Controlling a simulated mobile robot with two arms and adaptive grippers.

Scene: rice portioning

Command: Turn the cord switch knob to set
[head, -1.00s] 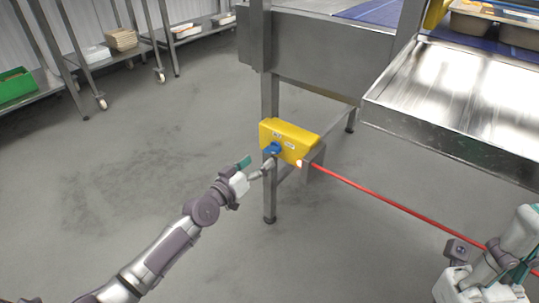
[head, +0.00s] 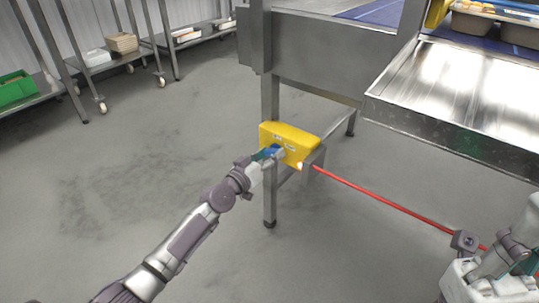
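The yellow cord switch box (head: 296,138) is mounted on the leg of the steel machine, near the middle of the head view. Its blue knob (head: 272,149) is on the left part of its front face and is now partly hidden by my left gripper (head: 272,156). The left fingertips are at the knob, and I cannot tell whether they are closed on it. A red cord (head: 390,203) runs from the box to the lower right. My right gripper is not clearly seen; part of my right arm shows at the lower right.
The steel machine leg (head: 270,200) stands just behind the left gripper. A steel tray ledge (head: 455,105) juts out at the upper right. Shelving racks with a green crate (head: 14,88) stand along the far left. The grey floor on the left is clear.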

